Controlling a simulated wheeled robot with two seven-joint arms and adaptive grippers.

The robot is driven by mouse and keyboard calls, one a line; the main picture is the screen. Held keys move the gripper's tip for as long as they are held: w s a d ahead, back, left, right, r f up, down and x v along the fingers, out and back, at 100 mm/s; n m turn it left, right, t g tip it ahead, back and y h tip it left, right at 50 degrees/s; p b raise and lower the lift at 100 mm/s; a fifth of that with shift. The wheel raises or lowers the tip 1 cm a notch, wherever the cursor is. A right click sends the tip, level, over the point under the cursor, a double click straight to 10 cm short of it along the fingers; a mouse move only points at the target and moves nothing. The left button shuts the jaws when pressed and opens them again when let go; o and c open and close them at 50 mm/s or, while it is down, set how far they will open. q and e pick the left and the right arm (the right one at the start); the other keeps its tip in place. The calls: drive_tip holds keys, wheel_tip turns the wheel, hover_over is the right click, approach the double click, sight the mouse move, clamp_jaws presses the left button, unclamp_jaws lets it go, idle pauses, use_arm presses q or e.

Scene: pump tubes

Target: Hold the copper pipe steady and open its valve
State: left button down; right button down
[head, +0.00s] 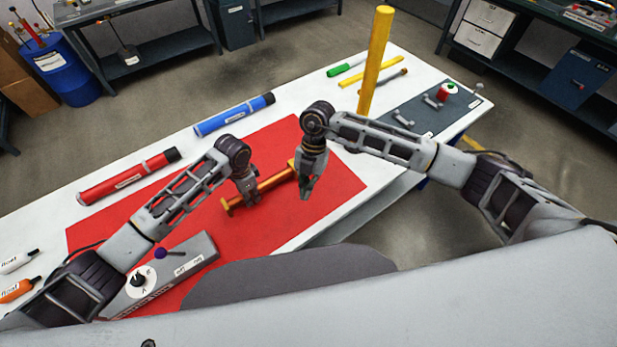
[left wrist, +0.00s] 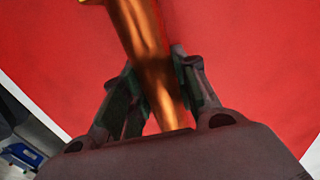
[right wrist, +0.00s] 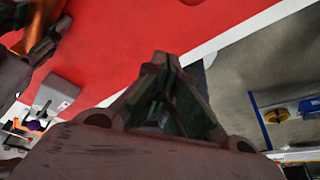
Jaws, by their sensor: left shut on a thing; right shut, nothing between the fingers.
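The copper pipe (head: 272,184) lies on the red mat (head: 338,183) in the middle of the table. My left gripper (head: 247,196) is shut on the pipe between its ends. In the left wrist view the pipe (left wrist: 145,40) passes between the two fingers. A yellow part, perhaps the valve, peeks out at the pipe's right end (head: 292,163), largely hidden by my right gripper. My right gripper (head: 306,195) is shut and empty, pointing down beside that end. In the right wrist view its fingertips (right wrist: 168,65) meet, and the copper shows at the top left (right wrist: 37,22).
A grey control box (head: 190,258) with a knob sits at the mat's near left. A red tube (head: 128,178) and a blue tube (head: 234,115) lie along the far edge. A tall yellow post (head: 376,60) stands behind my right arm. The mat's right part is clear.

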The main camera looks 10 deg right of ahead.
drive_tip(key=shift+w+d+f, duration=0.2)
drive_tip(key=shift+w+d, duration=0.35)
drive_tip(key=shift+w, duration=0.3)
drive_tip(key=shift+w+d+f, duration=0.2)
drive_tip(key=shift+w+d, duration=0.3)
drive_tip(key=shift+w, duration=0.35)
drive_tip(key=shift+w+d, duration=0.15)
drive_tip(key=shift+d, duration=0.45)
drive_tip(key=w+d+n+h, duration=0.4)
drive_tip(key=w+d+n, duration=0.4)
drive_tip(key=w+n, duration=0.3)
drive_tip(key=shift+d+n, duration=0.15)
drive_tip(key=shift+n, duration=0.55)
drive_tip(key=shift+s+a, duration=0.1)
drive_tip(key=shift+a, duration=0.1)
drive_tip(key=shift+s+a, duration=0.1)
drive_tip(key=shift+a, duration=0.5)
